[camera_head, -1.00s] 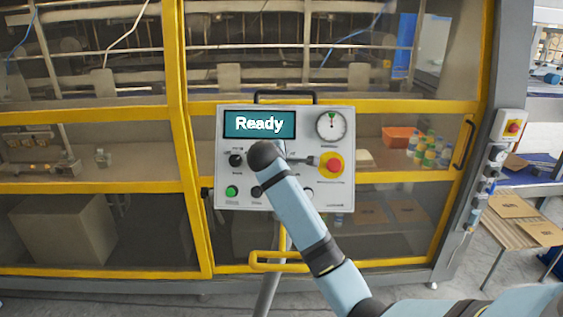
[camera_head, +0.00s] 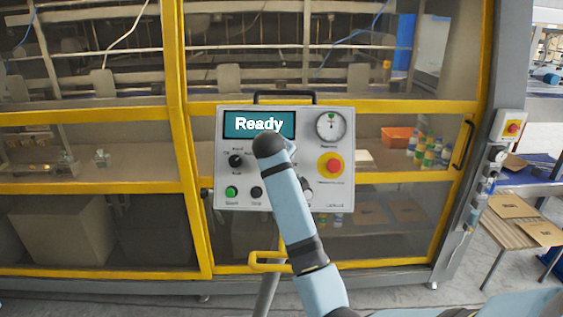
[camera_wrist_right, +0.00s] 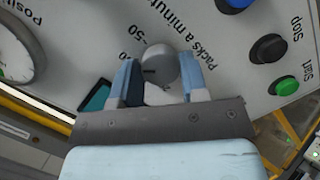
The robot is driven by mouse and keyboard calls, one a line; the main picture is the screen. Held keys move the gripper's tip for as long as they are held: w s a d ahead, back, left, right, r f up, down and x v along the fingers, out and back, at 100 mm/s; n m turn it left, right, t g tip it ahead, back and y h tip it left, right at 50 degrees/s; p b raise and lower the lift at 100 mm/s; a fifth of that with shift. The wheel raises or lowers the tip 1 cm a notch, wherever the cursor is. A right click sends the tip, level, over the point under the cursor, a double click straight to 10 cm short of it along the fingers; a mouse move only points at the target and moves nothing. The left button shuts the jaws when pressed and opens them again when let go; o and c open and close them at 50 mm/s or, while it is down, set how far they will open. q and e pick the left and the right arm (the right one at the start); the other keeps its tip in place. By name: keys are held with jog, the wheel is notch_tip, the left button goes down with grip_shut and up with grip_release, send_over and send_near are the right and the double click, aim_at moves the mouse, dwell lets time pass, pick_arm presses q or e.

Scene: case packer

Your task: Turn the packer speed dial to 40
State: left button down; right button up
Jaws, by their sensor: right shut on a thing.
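In the head view my right arm hides the dial and most of the gripper. The control panel (camera_head: 310,120) shows "Ready" on its display (camera_head: 259,124). My left gripper is not in view.
A red emergency stop (camera_head: 333,166) on yellow and a round gauge (camera_head: 331,126) are to the right. Yellow-framed guards stand behind.

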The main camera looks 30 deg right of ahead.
jog(key=shift+m, duration=0.3)
jog(key=o, duration=0.9)
jog(key=shift+s+a, duration=0.1)
jog(key=shift+b+v, duration=1.35)
jog(key=shift+v, duration=5.5)
